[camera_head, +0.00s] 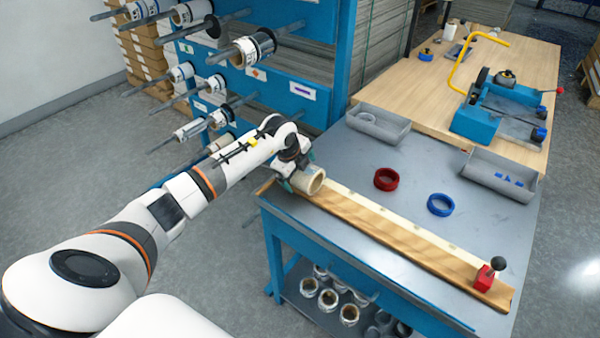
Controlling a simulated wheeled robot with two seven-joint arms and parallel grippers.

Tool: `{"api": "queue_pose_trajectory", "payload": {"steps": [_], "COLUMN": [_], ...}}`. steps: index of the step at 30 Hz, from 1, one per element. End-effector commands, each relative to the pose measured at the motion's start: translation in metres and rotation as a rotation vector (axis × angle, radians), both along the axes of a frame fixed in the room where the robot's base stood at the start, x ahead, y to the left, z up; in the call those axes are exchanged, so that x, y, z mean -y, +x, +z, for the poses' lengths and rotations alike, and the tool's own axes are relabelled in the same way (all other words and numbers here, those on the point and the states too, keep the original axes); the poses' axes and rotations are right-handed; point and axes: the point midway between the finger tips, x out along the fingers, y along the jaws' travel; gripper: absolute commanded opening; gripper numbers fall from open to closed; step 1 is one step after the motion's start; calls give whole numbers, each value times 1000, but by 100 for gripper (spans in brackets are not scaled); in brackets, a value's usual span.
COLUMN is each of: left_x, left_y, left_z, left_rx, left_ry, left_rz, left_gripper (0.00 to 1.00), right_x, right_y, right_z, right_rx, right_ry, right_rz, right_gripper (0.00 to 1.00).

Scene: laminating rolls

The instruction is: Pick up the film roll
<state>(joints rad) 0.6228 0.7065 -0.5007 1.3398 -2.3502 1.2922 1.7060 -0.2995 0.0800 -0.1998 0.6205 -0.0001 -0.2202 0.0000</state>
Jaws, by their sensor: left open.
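A cream-coloured film roll (316,181) with a hollow core lies at the near left corner of the grey-topped table (400,160), at the left end of a long wooden board. Its open end faces right. My left gripper (290,180) is open at the left end of this roll, very close to it. The wrist hides part of the roll, and I cannot tell whether the fingers touch it or surround it. My right gripper is not in view.
The board (400,232) runs along the table's front edge to a red block with a black knob (487,275). Red (386,179) and blue (440,205) rings and two grey trays (377,124) lie behind. A blue rack (290,90) with rolls on pegs stands left.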

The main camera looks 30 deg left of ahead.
Motion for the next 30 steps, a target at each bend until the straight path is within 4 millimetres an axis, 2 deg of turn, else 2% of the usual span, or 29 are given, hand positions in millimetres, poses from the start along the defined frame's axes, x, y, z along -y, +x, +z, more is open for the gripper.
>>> {"api": "queue_pose_trajectory", "payload": {"steps": [2,12,19,22,30], "left_x": [0,0,0,-1,-1], "left_y": [0,0,0,1,1], "left_z": [0,1,2,10,62], "left_rx": [0,0,2,5,8], "left_ry": [0,0,0,0,1], "left_rz": [0,0,0,0,-1], "left_gripper": [97,42,41,41,41], "right_x": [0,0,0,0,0], "right_y": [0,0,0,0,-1], "right_z": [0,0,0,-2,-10], "right_rx": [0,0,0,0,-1], "right_ry": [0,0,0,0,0], "right_rz": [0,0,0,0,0], "right_gripper": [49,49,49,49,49]}}
